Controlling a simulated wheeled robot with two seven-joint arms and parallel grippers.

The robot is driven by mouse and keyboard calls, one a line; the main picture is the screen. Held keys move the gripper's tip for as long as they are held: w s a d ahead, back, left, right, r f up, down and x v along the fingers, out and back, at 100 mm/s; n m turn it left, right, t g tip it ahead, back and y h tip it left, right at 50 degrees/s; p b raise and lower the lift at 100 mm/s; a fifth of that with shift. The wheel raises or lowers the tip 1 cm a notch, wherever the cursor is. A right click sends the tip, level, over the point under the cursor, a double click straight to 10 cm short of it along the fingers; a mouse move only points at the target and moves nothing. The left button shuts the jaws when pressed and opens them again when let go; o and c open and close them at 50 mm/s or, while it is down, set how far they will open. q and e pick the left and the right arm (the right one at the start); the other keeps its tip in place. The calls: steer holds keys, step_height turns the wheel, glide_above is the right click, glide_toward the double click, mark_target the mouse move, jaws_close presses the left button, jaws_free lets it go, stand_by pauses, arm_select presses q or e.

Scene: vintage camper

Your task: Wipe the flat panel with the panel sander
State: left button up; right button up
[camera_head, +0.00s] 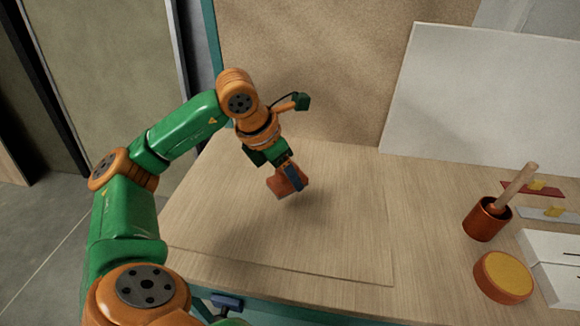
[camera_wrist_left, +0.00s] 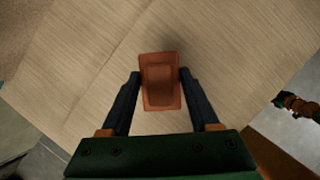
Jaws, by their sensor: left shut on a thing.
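The panel sander (camera_head: 278,185) is an orange-brown block, held in my left gripper (camera_head: 289,180). In the left wrist view the sander (camera_wrist_left: 161,82) sits between the two dark fingers of the left gripper (camera_wrist_left: 160,78), which are shut on its sides. The flat panel (camera_head: 340,240) is a thin light wood sheet lying on the bench. The sander is over the back middle part of the panel, and a soft shadow lies below it, so it appears to be a little above the surface. My right gripper does not show.
On the right of the bench (camera_head: 430,220) stand a copper-coloured pot (camera_head: 482,222) with a wooden-handled tool (camera_head: 518,185), a round yellow-topped tin (camera_head: 504,277) and white boxes (camera_head: 550,252). A white board (camera_head: 480,95) leans at the back. The panel's top is clear.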

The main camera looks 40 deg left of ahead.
arm_select(q)
steer(key=shift+r+p, duration=0.75)
steer(key=shift+r, duration=0.5)
